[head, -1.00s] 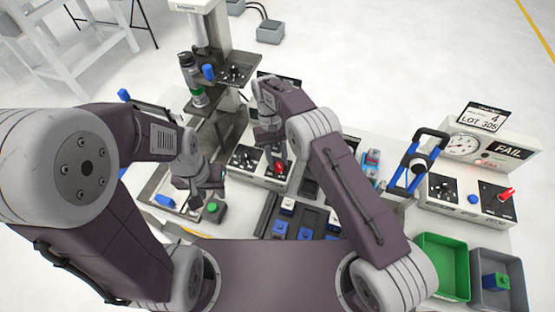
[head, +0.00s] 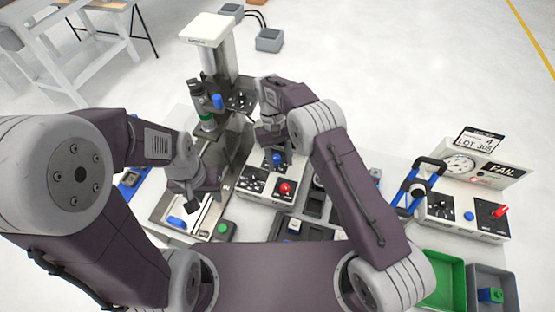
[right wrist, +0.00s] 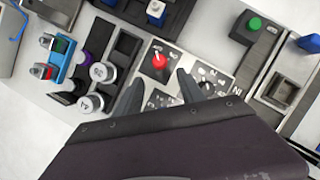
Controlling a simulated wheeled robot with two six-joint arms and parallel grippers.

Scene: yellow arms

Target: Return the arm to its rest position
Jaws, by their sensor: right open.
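My right gripper (head: 274,150) hangs above the control box with the red knob (head: 286,188) and a blue button (head: 277,159). In the right wrist view its two fingers (right wrist: 160,98) are spread and empty, with the red knob (right wrist: 159,61) beyond them. My left gripper (head: 195,200) is over the metal fixture at the left of the bench, close to a blue handle (head: 177,222). Its fingertips are too small to read. Both arms are bent forward over the bench.
A press with a grey column (head: 219,75) stands at the back left. Green (head: 446,270) and grey bins (head: 493,270) sit front right. A green button (head: 223,228) is near the left gripper.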

